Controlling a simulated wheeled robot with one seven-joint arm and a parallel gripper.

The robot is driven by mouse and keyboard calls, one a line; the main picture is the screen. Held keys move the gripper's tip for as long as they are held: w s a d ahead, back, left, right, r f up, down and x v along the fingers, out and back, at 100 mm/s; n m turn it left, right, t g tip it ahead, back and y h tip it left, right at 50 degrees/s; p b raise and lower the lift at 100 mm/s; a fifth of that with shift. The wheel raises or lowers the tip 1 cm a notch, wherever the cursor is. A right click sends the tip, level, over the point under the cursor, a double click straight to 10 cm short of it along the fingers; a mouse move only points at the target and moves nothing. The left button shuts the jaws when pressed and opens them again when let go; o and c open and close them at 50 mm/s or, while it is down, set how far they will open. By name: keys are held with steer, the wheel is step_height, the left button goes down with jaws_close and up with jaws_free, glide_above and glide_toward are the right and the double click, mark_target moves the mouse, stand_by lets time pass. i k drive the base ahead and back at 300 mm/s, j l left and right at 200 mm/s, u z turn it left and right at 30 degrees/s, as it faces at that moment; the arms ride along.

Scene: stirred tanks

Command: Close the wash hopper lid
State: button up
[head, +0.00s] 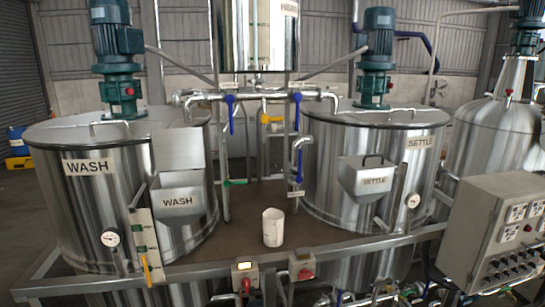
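The wash hopper (180,203) is a steel box with a sloped underside and a WASH label, fixed to the front of the left tank. Its lid (178,150) appears to be the flat steel plate standing upright behind the hopper mouth, against the tank wall, so the hopper is open. The plate blends with the shiny tank, and its hinge and handle are hard to make out. My gripper is not in view.
The wash tank (85,205) and settle tank (325,190) flank a brown deck (240,250) with a white cup (272,227). The settle hopper (375,181) has a dark handle on top. A gauge (110,239), front rail (200,269) and control panel (505,235) are nearby.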

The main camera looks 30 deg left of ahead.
mark_target(182, 148)
steer(key=i+u, duration=0.15)
steer(key=u, duration=0.3)
steer(key=i+u, duration=0.2)
steer(key=u, duration=0.3)
steer(key=i+u, duration=0.15)
steer(key=u, duration=0.3)
steer(key=i+l+u, duration=0.1)
steer(key=u, duration=0.4)
steer(key=i+l+u, duration=0.1)
steer(key=l+u, duration=0.2)
steer(key=u, duration=0.15)
